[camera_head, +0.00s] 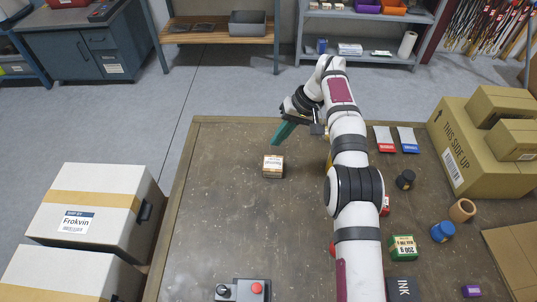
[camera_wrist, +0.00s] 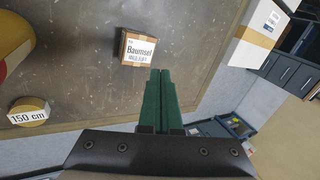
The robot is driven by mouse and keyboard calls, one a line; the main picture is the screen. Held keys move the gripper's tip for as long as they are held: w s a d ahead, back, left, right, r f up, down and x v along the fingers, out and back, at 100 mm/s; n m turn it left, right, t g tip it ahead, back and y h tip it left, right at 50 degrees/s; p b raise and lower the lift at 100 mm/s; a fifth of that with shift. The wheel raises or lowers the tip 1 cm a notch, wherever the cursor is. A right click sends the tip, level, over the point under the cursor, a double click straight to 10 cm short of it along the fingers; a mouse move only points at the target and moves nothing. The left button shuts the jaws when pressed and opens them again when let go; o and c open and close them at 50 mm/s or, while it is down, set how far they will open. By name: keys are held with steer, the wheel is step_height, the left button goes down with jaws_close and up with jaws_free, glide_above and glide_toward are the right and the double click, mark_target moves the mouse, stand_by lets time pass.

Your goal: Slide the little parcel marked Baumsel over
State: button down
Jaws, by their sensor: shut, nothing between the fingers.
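The little parcel marked Baumsel (camera_wrist: 137,47) is a small brown cardboard box with a white label. In the head view the small box (camera_head: 273,166) sits alone on the far left part of the brown table (camera_head: 220,215).
A large cardboard box (camera_head: 462,160) stands at the table's right. Red and blue packets (camera_head: 396,139), a dark round item (camera_head: 405,179) and a blue jar (camera_head: 443,231) are right of my arm. A control box (camera_head: 243,290) sits at the near edge. Table left of the parcel is clear.

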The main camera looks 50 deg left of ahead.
mark_target(270, 164)
steer(key=s+a+f+n, duration=0.2)
steer(key=f+n, duration=0.1)
steer(key=n, duration=0.2)
steer(key=s+a+f+n, duration=0.2)
steer(key=f+n, duration=0.2)
steer(key=n, duration=0.1)
steer(key=s+a+f+n+t, duration=0.1)
steer(key=s+a+f+n, duration=0.1)
steer(key=n, duration=0.4)
steer(key=shift+s+f+h, duration=0.4)
steer(key=shift+f, duration=0.35)
steer(key=shift+w+d+r, duration=0.2)
steer(key=shift+w+d, duration=0.75)
steer(key=shift+w, duration=0.15)
steer(key=shift+w+d, duration=0.4)
steer(key=shift+d, duration=0.05)
steer(key=shift+w+d, duration=1.1)
steer(key=shift+w, duration=0.1)
